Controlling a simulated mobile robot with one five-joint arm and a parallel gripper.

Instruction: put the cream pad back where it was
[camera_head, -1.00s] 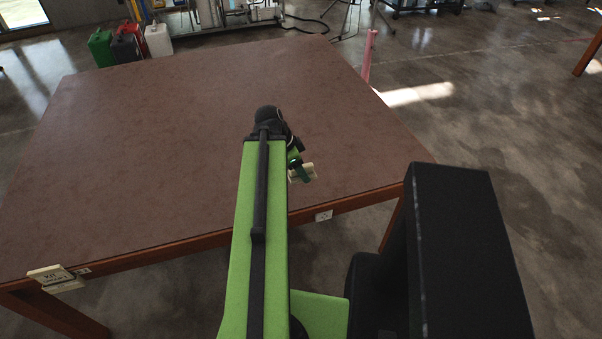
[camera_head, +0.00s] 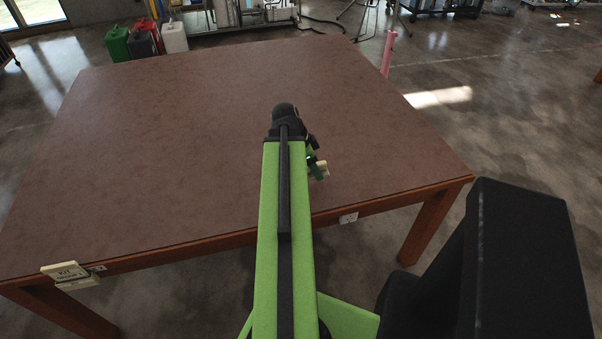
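The cream pad (camera_head: 323,168) shows as a small pale piece at the end of my arm, right of the dark wrist. My gripper (camera_head: 316,169), with a dark green finger across the pad, appears shut on it. The far side of the gripper and part of the pad are hidden. They appear over the near right part of the brown table (camera_head: 180,150); the height above the top cannot be judged.
The tabletop is otherwise bare. Green (camera_head: 117,44) and white (camera_head: 174,37) canisters stand beyond the table, and a pink post (camera_head: 388,52) to its right.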

